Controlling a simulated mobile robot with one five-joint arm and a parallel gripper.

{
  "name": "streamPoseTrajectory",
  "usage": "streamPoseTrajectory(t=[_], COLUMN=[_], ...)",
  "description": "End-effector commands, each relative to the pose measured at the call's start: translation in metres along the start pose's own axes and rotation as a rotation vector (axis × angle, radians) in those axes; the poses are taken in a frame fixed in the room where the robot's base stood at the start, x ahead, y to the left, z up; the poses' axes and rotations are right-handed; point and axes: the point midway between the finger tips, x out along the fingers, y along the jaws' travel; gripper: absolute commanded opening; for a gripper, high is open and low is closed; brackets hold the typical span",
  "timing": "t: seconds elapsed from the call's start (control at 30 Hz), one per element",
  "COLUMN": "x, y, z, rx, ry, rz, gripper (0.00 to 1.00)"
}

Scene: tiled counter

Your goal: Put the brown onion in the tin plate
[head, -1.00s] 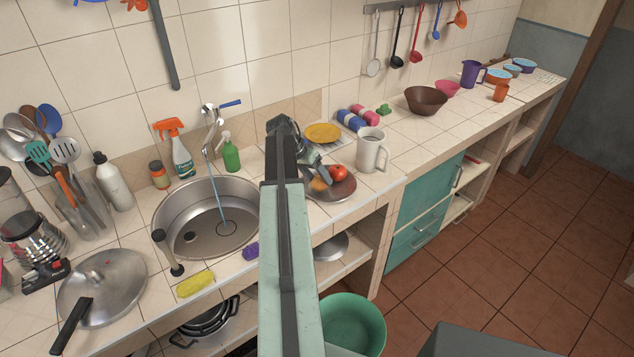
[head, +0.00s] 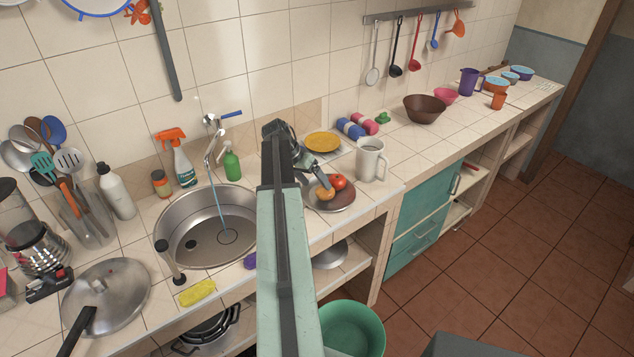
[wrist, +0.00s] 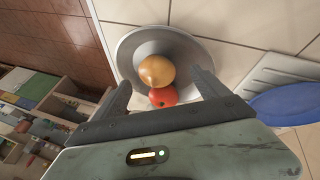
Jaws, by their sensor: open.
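The brown onion (head: 325,193) lies within the outline of the round tin plate (head: 345,201), beside a red tomato (head: 340,182). In the wrist view the onion (wrist: 157,71) overlaps the tomato (wrist: 163,96), and both show over the grey plate (wrist: 140,44). My gripper (head: 324,183) is at the plate, close to the onion. In the wrist view my gripper (wrist: 161,82) has its fingers spread wide, with the onion and tomato seen between and beyond them. I cannot tell whether a finger touches the onion. The arm hides the plate's left side in the head view.
A yellow plate (head: 322,142) is behind. The sink (head: 210,225) with its tap is to the left, near a green bottle (head: 232,166). A brown bowl (head: 424,109) stands farther along the counter.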

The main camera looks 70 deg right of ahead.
Motion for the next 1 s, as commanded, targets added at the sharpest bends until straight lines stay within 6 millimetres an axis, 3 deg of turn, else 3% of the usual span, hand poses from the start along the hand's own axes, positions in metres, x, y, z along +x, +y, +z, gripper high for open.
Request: streamPoseTrajectory(t=[0.03, 0.1, 0.33, 0.47, 0.77, 0.87, 0.97, 1.0], x=[-0.021, -0.038, -0.089, -0.097, -0.095, -0.108, -0.142, -0.161], y=[0.004, 0.004, 0.003, 0.001, -0.001, -0.018, -0.058, -0.076], z=[-0.004, -0.004, -0.003, -0.001, 0.002, 0.024, 0.088, 0.125], rx=[-0.001, -0.001, -0.001, -0.001, -0.004, -0.065, -0.242, -0.340], ry=[0.000, 0.001, 0.001, 0.000, 0.000, 0.001, 0.003, 0.005], rz=[0.000, -0.001, -0.001, 0.000, -0.002, -0.028, -0.096, -0.133], gripper=[0.85, 0.85, 0.85, 0.85, 0.85, 0.85, 0.85, 0.85])
